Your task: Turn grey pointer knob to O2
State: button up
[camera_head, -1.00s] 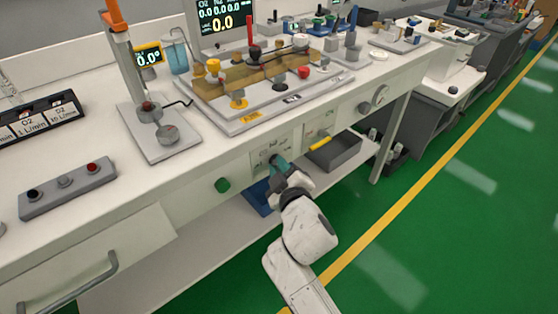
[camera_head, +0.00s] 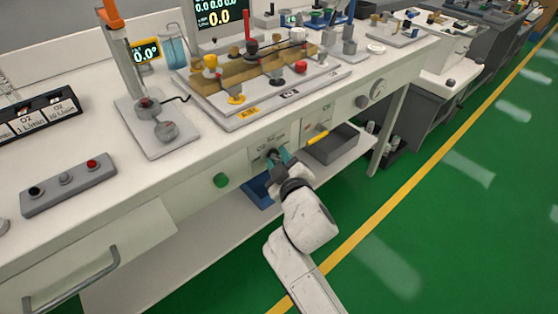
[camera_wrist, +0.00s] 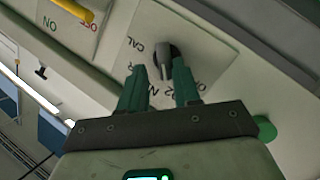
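The grey pointer knob (camera_wrist: 165,58) sits on a white label plate (camera_wrist: 195,35) on the bench's front panel. In the wrist view, CAL is printed on one side of it and other partly hidden labels lie near my fingers. My gripper (camera_wrist: 159,66) is open, with one teal fingertip on each side of the knob's pointer. I cannot tell whether the fingers touch it. In the head view, the knob (camera_head: 271,153) shows just beyond my gripper (camera_head: 279,156), with O2 printed above left of it.
A green round knob (camera_head: 221,181) is left of the plate and a yellow lever (camera_head: 317,138) is right of it. A grey bin (camera_head: 335,148) and a blue one (camera_head: 258,193) sit below. The bench top (camera_head: 190,170) overhangs the panel. Green floor is clear at right.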

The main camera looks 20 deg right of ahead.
jog(key=shift+a+f, duration=0.35)
jog(key=shift+a, duration=0.05)
jog(key=shift+w, duration=0.1)
dwell(0.3)
jog(key=s+r+p, duration=0.1)
jog(key=s+r, duration=0.1)
jog(key=s, duration=0.8)
jog(key=shift+s+a, duration=0.3)
jog(key=shift+a, duration=0.15)
